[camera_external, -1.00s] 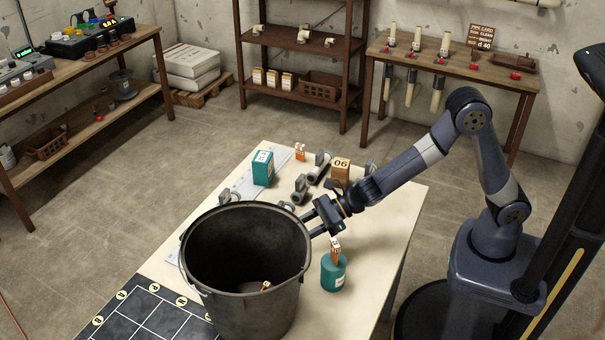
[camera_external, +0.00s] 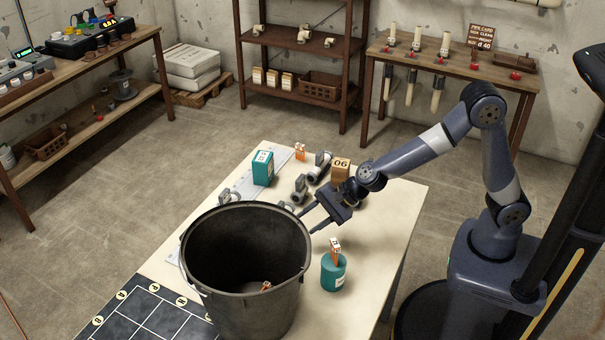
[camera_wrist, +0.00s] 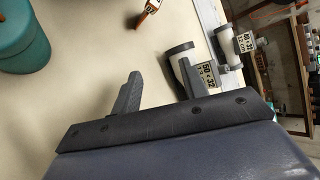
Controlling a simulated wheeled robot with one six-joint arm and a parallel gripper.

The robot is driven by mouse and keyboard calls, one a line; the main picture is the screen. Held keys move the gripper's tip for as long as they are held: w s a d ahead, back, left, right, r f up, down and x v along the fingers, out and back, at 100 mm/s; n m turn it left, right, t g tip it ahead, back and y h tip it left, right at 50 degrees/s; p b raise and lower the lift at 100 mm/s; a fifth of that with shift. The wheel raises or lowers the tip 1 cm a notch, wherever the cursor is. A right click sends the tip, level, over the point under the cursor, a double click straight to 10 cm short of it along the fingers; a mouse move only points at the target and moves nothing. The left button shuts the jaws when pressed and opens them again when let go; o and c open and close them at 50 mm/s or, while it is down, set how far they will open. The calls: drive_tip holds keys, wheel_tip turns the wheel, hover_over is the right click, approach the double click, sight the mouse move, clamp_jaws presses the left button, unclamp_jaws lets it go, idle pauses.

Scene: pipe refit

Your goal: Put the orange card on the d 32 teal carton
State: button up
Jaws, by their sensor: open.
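A teal carton (camera_external: 263,168) with a white label stands upright at the back left of the pale table; its print is too small to read. A small orange piece (camera_external: 300,152) with a white patch stands behind the pipe fittings. Another orange-and-white piece (camera_external: 335,245) shows at the top of a teal jar (camera_external: 333,275). I cannot tell which is the card. In the wrist view, an orange piece with a white label (camera_wrist: 149,10) lies near the top edge, apart from the teal jar (camera_wrist: 22,45).
A large black bucket (camera_external: 212,285) stands in front and hides part of the table. Grey pipe fittings (camera_external: 318,170) and a tan box marked 06 (camera_external: 341,169) stand behind my gripper. The table's right part is clear.

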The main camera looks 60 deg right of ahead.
wheel_tip(320, 180, up, 5)
drive_tip(key=w+a+n+t+y, duration=0.2)
drive_tip(key=n+y, duration=0.1)
drive_tip(key=n, duration=1.9)
drive_tip(key=f+n, duration=0.1)
drive_tip(key=f, duration=0.1)
drive_tip(key=s+a+f+n, duration=0.1)
drive_tip(key=a+f+n+g, duration=0.1)
drive_tip(key=f+n, duration=0.1)
drive_tip(key=shift+s+f+y, duration=0.25)
drive_tip(key=shift+f+y, duration=0.05)
drive_tip(key=x, duration=1)
drive_tip(key=shift+w+a, duration=0.1)
drive_tip(key=shift+a, duration=0.3)
